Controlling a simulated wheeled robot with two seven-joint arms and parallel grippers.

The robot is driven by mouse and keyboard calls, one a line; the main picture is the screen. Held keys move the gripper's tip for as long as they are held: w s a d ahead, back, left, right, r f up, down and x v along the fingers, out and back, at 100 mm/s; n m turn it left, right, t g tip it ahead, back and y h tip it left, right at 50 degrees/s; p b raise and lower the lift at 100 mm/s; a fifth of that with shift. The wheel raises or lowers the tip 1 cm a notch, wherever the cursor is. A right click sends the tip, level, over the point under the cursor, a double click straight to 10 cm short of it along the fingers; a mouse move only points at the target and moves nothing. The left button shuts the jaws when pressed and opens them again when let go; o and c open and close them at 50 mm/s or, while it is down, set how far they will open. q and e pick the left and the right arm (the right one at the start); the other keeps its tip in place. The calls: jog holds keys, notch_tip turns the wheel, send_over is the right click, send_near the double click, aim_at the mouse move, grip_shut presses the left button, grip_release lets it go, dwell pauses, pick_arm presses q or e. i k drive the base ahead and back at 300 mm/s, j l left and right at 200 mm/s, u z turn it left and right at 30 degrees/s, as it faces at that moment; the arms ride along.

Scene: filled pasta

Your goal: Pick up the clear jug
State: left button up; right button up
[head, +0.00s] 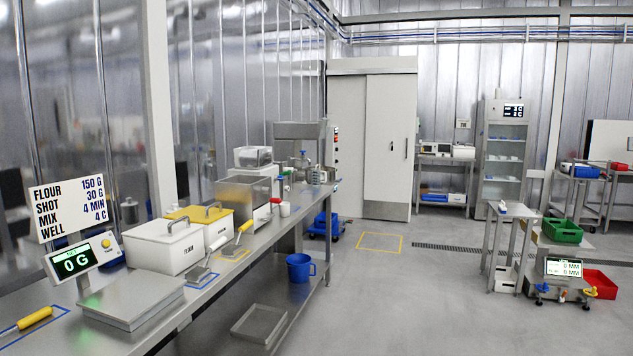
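I cannot make out a clear jug for certain. A clear see-through box-like container (253,156) sits at the back of the long steel bench, above a grey metal bin (243,191); I cannot tell whether it is a jug. A blue jug (299,268) with a handle stands at the bench's front side, low down near the lower shelf; it is opaque. Neither of my grippers is in view.
The steel bench (232,262) runs along the left, carrying a scale (133,297) reading 0 G, a white flour bin (165,247), a yellow-lidded bin (200,214) and yellow-handled scoops. The grey floor (400,300) in the middle is clear. A small table (511,211) stands right.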

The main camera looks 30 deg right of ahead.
aim_at(315, 173)
jog(key=i+l+z, duration=1.15)
jog(key=i, duration=0.2)
jog(key=i+z, duration=0.4)
jog(key=i, duration=0.15)
jog(key=i+u, duration=0.1)
jog(key=i, duration=1)
jog(key=i+l+u, duration=0.1)
jog(key=i, duration=1)
